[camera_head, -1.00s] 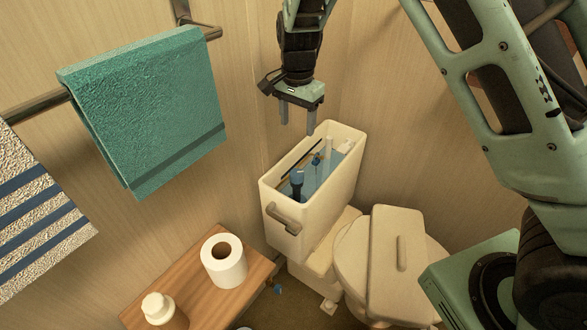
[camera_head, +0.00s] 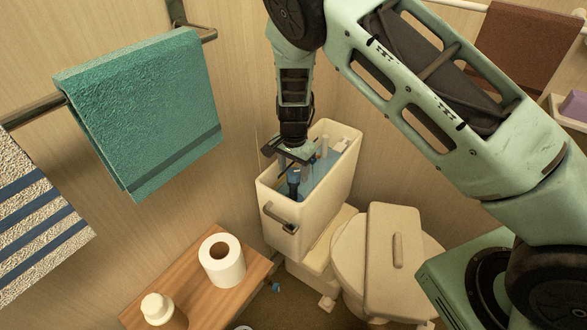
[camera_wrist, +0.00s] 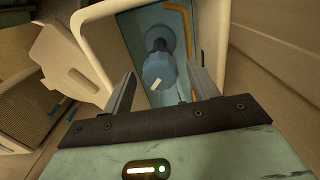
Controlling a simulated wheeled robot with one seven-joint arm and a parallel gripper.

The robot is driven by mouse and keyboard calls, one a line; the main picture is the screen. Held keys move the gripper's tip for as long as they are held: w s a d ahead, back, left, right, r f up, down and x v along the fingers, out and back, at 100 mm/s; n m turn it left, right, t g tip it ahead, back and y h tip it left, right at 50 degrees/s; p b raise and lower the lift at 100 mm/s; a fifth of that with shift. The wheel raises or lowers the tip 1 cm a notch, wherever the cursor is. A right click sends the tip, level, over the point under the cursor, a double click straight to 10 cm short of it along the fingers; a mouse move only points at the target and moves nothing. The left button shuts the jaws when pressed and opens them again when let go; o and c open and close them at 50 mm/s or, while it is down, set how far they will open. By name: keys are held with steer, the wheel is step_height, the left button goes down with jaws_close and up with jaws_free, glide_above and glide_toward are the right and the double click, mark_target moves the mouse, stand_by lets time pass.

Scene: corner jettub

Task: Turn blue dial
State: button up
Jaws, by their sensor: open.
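The blue dial (camera_head: 294,177) is a round blue cap on a dark stem inside the open toilet tank (camera_head: 283,205). In the wrist view the dial (camera_wrist: 158,70) carries a small white mark and lies in the picture between my fingers. My gripper (camera_head: 297,161) is over the tank opening, pointing down. In the wrist view its two fingers (camera_wrist: 160,78) are apart, one on each side of the dial, with visible gaps. Whether the fingertips reach down to the dial's height is hard to tell.
The tank walls stand close around my gripper, with a pale upright part (camera_head: 324,147) inside. The closed toilet seat (camera_head: 345,262) bears the loose tank lid (camera_head: 396,250). A wooden table (camera_head: 195,282) with a paper roll (camera_head: 222,262) and a green towel (camera_head: 145,115) are left. A small blue knob (camera_head: 275,287) is low down.

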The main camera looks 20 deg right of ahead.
steer(key=shift+f, duration=0.2)
steer(key=c, duration=1)
steer(key=shift+n, duration=0.3)
steer(key=n+b, duration=0.1)
steer(key=n, duration=1.2)
steer(key=shift+b, duration=0.35)
